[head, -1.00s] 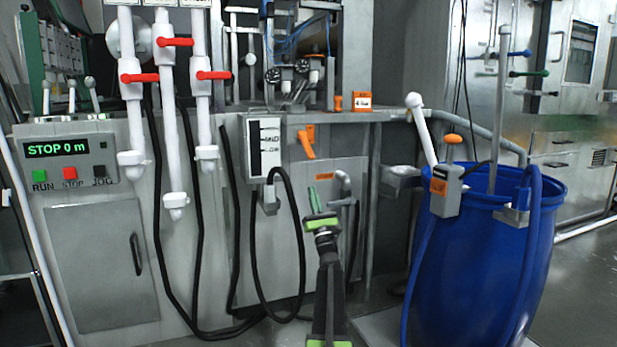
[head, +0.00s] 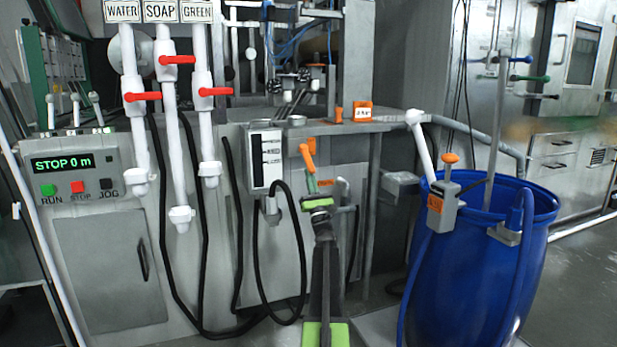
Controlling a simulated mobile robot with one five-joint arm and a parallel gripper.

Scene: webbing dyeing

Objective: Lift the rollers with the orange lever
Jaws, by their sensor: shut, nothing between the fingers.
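The orange lever (head: 307,157) is on the front of the grey machine, right of the white level gauge, and slants down to the right. My gripper (head: 312,184), with green fingers, is shut and empty. Its tips appear just below the lever's lower end; I cannot tell whether they touch it. The rollers (head: 290,97) seem to be among the small metal parts above the machine's top edge, too small to tell clearly.
A blue barrel (head: 480,270) with a grey pump and hose stands at the right. White pipes with red valve handles (head: 178,60) and black hoses hang at the left. A control panel (head: 75,175) reads STOP 0 m. Open floor (head: 560,300) shows at the far right.

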